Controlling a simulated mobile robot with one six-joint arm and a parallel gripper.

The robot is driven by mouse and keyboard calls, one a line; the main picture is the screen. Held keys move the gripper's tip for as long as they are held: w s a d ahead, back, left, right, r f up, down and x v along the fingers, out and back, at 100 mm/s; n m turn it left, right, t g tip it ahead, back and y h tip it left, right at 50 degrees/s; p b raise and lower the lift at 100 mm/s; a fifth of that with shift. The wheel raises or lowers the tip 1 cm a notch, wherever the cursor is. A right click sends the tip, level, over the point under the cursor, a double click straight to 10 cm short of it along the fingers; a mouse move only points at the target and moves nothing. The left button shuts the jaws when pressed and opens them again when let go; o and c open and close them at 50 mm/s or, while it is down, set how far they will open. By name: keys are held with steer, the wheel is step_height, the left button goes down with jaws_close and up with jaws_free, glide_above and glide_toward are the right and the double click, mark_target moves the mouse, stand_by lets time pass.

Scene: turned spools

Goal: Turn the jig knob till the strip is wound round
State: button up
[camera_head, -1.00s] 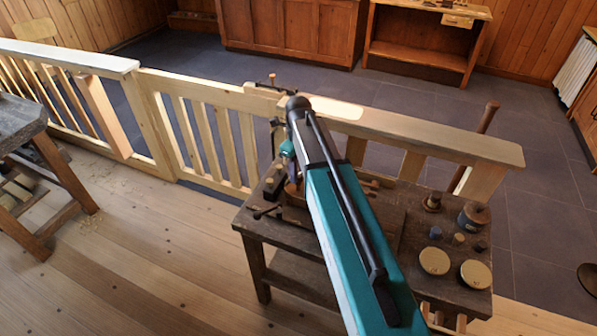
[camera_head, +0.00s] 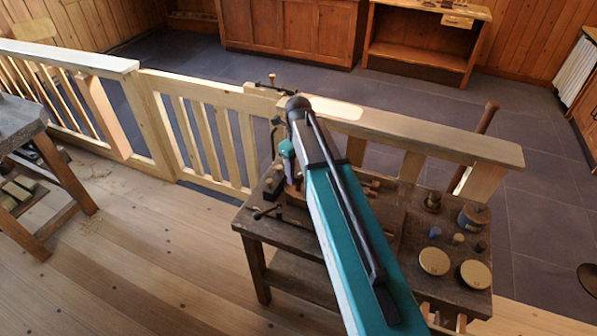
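My teal arm reaches from the bottom of the view up over a dark wooden workbench (camera_head: 400,222). Its end is by the bench's left part, near the railing. My gripper's fingers are hidden behind the arm, so I cannot tell whether they are open or shut. A dark metal fixture with small handles, perhaps the jig (camera_head: 272,187), shows in part to the left of the arm's end. The knob and the strip cannot be made out; the arm covers that area.
Two round pale discs (camera_head: 434,261), a dark spool-like piece (camera_head: 473,215) and several small pegs stand on the bench's right part. A wooden railing (camera_head: 430,133) runs behind the bench. Another bench (camera_head: 22,125) stands at far left.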

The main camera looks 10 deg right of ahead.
steer(key=shift+r, duration=0.1)
step_height(320, 180, up, 14)
steer(key=b, duration=0.3)
steer(key=shift+f, duration=0.2)
stand_by(0.7)
